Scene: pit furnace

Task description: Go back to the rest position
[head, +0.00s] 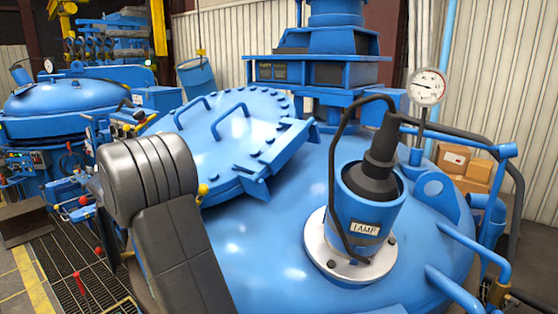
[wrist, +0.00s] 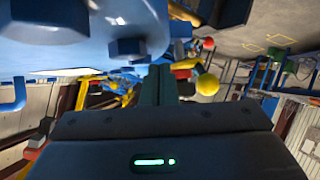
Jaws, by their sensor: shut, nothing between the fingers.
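My gripper (wrist: 160,85) shows in the wrist view, with its dark fingers together and nothing between them. It is close to a blue metal surface with bolts (wrist: 128,47) that fills the upper left of that view. A yellow ball knob (wrist: 207,85) and a smaller red knob (wrist: 209,44) are just right of the fingers. In the head view my dark arm rises at the lower left, in front of the blue furnace lid (head: 290,250); the gripper itself is hidden there.
A blue hatch cover with handles (head: 235,135) lies on the lid. A lamp housing (head: 366,205) with a black cable and a pressure gauge (head: 427,86) stand at the right. Cardboard boxes (head: 465,168) are behind. Floor grating (head: 85,275) with red levers lies at the lower left.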

